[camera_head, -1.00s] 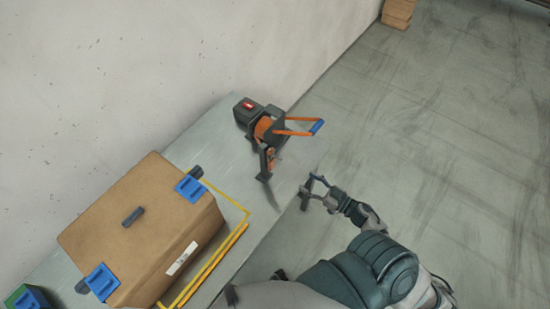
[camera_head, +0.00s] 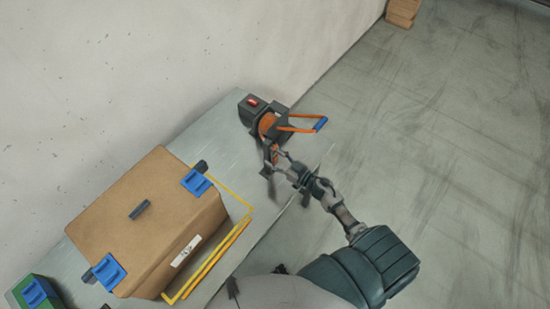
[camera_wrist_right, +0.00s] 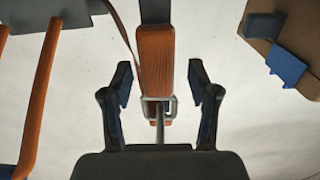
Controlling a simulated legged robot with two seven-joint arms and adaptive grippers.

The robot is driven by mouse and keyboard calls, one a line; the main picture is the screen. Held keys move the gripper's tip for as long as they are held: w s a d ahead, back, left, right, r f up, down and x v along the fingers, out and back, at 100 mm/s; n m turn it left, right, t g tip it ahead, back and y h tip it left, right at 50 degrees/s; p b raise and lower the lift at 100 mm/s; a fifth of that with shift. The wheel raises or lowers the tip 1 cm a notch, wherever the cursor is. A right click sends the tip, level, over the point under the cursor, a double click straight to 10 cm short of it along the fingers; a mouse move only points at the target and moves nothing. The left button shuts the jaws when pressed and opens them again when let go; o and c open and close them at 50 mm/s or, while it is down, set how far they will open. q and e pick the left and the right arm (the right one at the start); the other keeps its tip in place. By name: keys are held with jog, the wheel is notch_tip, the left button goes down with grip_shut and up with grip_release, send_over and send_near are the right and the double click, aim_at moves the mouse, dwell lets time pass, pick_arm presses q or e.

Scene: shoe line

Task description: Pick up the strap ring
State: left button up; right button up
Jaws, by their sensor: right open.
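The strap ring (camera_wrist_right: 159,112) is a pale metal loop at the lower end of an orange strap (camera_wrist_right: 154,60) in the right wrist view. The strap also shows at the front of a dark strap dispenser (camera_head: 264,116) on the table in the head view; the ring is too small and covered to make out there. My right gripper (camera_head: 276,168) is at the dispenser's front. In the wrist view its fingers (camera_wrist_right: 161,78) stand open, one on each side of the strap and ring, with gaps to both. My left gripper is not in view.
The dispenser has an orange lever with a blue grip (camera_head: 320,124), sticking out to the right. A brown carton (camera_head: 150,215) with blue clips stands left on the grey table (camera_head: 215,140), beside yellow edging (camera_head: 239,199). A wall rises behind; open floor lies right.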

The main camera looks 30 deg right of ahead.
jog(key=shift+w+a, duration=0.3)
jog(key=shift+d, duration=0.55)
grip_shut()
jog(key=shift+s+a, duration=0.1)
jog(key=shift+a, duration=0.1)
